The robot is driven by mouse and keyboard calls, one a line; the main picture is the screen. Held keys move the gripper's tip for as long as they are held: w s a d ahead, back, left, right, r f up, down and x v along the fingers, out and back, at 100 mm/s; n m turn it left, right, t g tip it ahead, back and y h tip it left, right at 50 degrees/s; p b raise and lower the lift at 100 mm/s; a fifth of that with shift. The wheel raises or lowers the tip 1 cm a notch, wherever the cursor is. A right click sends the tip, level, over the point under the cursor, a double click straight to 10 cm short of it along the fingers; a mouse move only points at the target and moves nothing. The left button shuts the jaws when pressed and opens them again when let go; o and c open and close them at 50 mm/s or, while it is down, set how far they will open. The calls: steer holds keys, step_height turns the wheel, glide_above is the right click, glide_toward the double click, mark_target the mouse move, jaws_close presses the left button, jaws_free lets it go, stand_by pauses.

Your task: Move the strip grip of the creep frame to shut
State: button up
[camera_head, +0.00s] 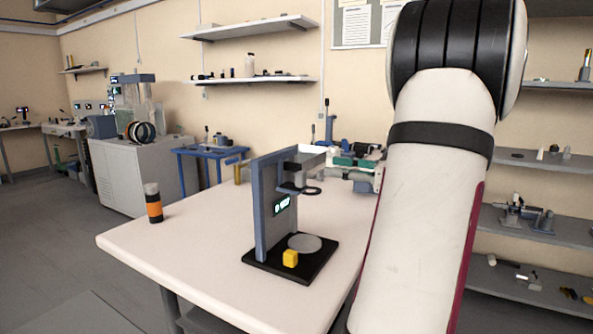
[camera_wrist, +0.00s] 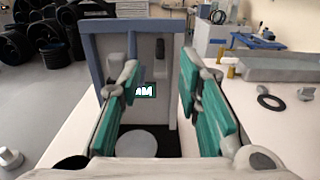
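What looks like the creep frame (camera_head: 262,210) stands on the pale table, with a blue-grey upright, a lit display, a dark arm with a ring and a black base. In the wrist view, the frame (camera_wrist: 88,50) shows blue posts, a grey panel and the display (camera_wrist: 143,90). I cannot tell which part is the strip grip; fingers cover part of the frame. My gripper (camera_wrist: 158,95) is open and empty, with teal pads on either side of the display. In the head view it (camera_head: 360,162) is right of the frame, partly behind my arm.
A yellow block (camera_head: 290,258) and a pale disc (camera_head: 305,243) are on the black base. An orange-banded bottle (camera_head: 153,204) stands at the table's left. In the wrist view, a grey tray (camera_wrist: 275,68) and a dark ring (camera_wrist: 270,102) lie right. The table's front left is clear.

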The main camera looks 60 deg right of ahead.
mark_target(301, 164)
steer(key=w, duration=0.3)
steer(key=w+b, duration=0.1)
steer(key=w, duration=0.2)
steer(key=w+b, duration=0.1)
steer(key=w, duration=0.2)
steer(key=shift+w+a, duration=0.35)
steer(key=shift+w, duration=0.05)
jaws_close()
